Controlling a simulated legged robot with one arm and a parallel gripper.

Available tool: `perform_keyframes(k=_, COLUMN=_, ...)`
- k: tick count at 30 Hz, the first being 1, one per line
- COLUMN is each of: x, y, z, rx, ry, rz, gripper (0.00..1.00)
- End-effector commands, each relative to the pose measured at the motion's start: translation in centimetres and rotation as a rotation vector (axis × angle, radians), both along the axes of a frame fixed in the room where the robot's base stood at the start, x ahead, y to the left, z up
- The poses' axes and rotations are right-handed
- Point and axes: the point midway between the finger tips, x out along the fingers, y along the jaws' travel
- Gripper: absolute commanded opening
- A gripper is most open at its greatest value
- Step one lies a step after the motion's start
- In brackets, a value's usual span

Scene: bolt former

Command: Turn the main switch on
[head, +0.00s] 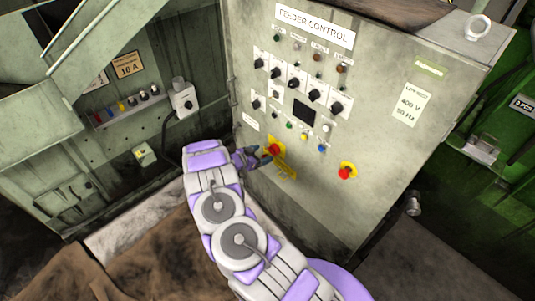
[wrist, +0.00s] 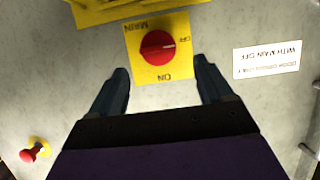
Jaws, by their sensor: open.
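The main switch (wrist: 157,47) is a round red knob on a yellow plate (wrist: 146,73) marked MAIN, OFF and ON, upside down in the wrist view. A dark bar across the knob lies about level, with one end toward OFF. In the head view the red knob (head: 274,148) shows low on the control panel. My gripper (wrist: 162,68) is open and empty, facing the panel. Its fingers reach toward the plate, one on each side, with the knob between and just beyond their tips. I cannot tell any contact.
A red emergency button on yellow (head: 345,172) sits right of the switch. Black knobs (head: 295,83), coloured buttons and a dark screen (head: 304,111) are above. A yellow bracket (head: 283,170) is close to the switch. A grey box (head: 184,100) stands left, with a cable.

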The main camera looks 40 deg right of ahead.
Motion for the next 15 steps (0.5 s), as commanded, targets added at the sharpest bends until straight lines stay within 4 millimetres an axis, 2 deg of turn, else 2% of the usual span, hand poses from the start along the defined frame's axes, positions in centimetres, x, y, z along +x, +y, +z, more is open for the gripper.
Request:
perform_keyframes(k=1, x=-0.1, y=-1.2, z=-0.6, rx=-0.002, ry=-0.001, rz=-0.004, gripper=0.8)
perform_keyframes(k=3, x=0.0, y=-2.5, z=-1.0, rx=-0.001, ry=0.0, rz=-0.004, gripper=0.8)
perform_keyframes(k=6, x=0.1, y=-3.4, z=-1.5, rx=0.002, ry=0.0, rz=-0.003, gripper=0.8)
perform_keyframes(k=15, x=0.3, y=-3.8, z=-1.5, rx=-0.008, ry=0.0, rz=0.0, gripper=0.8)
